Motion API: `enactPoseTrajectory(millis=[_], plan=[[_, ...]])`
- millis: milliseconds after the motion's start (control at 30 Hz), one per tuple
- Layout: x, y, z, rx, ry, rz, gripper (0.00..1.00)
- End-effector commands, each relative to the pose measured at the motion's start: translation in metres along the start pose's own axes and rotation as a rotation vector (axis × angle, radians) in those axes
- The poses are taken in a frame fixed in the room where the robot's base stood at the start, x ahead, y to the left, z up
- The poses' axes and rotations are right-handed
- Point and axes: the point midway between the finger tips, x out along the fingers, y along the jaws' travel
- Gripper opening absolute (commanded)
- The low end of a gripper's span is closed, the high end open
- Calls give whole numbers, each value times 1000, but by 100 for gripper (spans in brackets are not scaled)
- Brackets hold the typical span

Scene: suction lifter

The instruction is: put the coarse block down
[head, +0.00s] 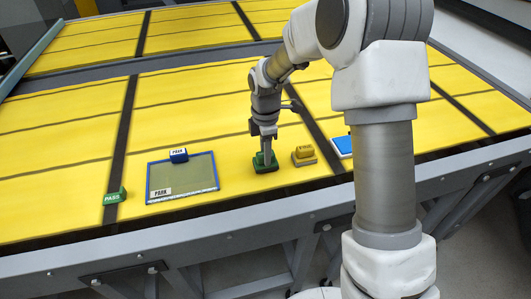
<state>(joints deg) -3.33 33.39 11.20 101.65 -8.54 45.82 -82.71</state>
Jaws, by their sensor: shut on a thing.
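My gripper (265,153) points straight down at the front part of the yellow table. It is shut on a small green block (259,158), partly hidden by the fingers. The green block is at a dark green base (266,169); whether it touches that base or hangs just above it, I cannot tell. No label can be read on it, so I cannot confirm from the picture that it is the coarse block. A yellow block (304,151) sits on a grey base just right of my gripper.
A green PASS block (115,197) stands farther left. A blue and white item (343,146) is partly hidden behind my arm.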

Motion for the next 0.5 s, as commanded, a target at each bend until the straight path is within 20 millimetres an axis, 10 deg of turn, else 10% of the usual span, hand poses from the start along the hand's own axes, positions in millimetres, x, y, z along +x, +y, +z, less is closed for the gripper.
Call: enactPoseTrajectory(millis=[400,433,500], plan=[[10,0,0,-1,0,1,0],[9,0,0,-1,0,1,37],[9,0,0,-1,0,1,50]])
